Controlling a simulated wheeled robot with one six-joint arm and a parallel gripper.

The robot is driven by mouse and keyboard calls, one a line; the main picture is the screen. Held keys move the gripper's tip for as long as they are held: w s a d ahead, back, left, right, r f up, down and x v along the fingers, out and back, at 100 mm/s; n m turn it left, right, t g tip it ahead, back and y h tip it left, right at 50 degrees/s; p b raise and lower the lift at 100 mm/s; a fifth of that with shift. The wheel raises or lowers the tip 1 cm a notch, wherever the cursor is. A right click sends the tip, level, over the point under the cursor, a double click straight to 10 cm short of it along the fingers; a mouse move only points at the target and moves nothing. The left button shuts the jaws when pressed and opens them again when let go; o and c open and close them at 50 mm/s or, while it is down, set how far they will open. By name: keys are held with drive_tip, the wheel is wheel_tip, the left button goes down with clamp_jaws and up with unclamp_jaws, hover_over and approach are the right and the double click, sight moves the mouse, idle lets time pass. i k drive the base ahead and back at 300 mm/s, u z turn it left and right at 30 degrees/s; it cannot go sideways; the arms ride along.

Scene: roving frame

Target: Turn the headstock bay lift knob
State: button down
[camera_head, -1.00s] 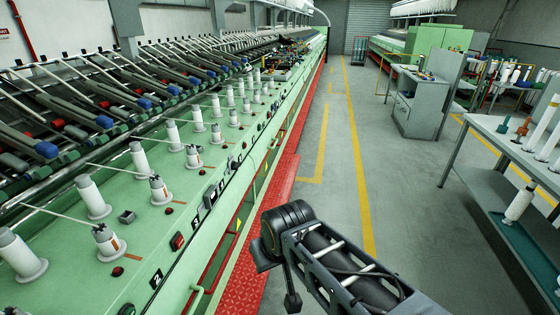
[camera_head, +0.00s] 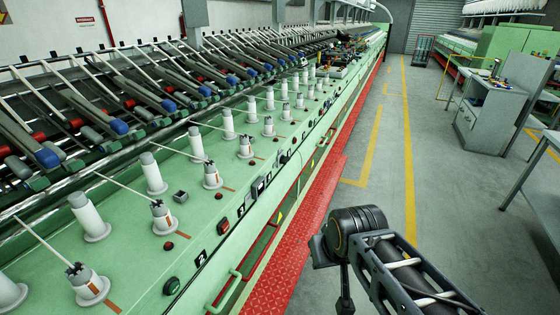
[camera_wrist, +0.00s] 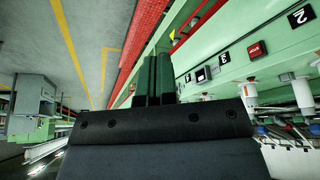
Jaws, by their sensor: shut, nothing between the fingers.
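The long green spinning frame (camera_head: 130,245) runs along my left side. I cannot tell which of these is the headstock bay lift knob. My gripper (camera_wrist: 153,58) is shut and empty, its two dark fingers side by side in the wrist view. It is apart from the rail. The red switch (camera_wrist: 257,50) and dark panel (camera_wrist: 201,74) show upside down to its right.
Bobbins (camera_head: 157,173) stand along the frame's top. A red floor strip (camera_head: 300,240) and a green handle rail (camera_head: 228,290) run along its front. The grey aisle (camera_head: 385,170) is clear. A grey cabinet (camera_head: 485,120) and a table (camera_head: 530,175) stand at the right.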

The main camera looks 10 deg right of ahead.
sight(284, 160)
drive_tip(key=z, duration=1.25)
drive_tip(key=i, duration=1.3)
drive_tip(key=u, duration=2.3)
